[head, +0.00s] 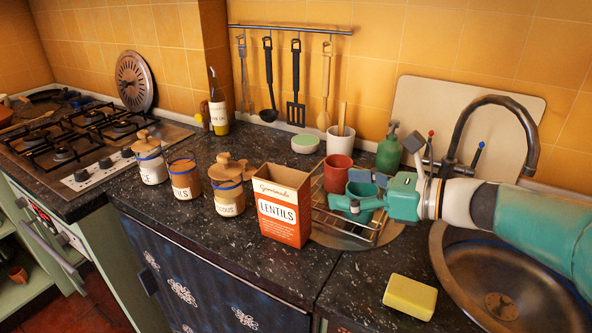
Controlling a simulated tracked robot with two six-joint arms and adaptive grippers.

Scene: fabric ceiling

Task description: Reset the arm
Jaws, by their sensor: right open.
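My right arm comes in from the right edge over the sink, and my right gripper (352,191) hangs above the wire dish rack at the counter's middle. Its jaws are apart, with a teal cup (366,214) just behind or below them. I cannot tell whether the gripper touches the cup. A red cup (338,170) stands on the rack just left of the gripper. My left gripper is not in view.
An open orange lentils box (284,207) stands close left of the rack (352,236), with several jars farther left. A green soap bottle (389,152) and curved tap (497,102) stand behind. The front counter is mostly clear.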

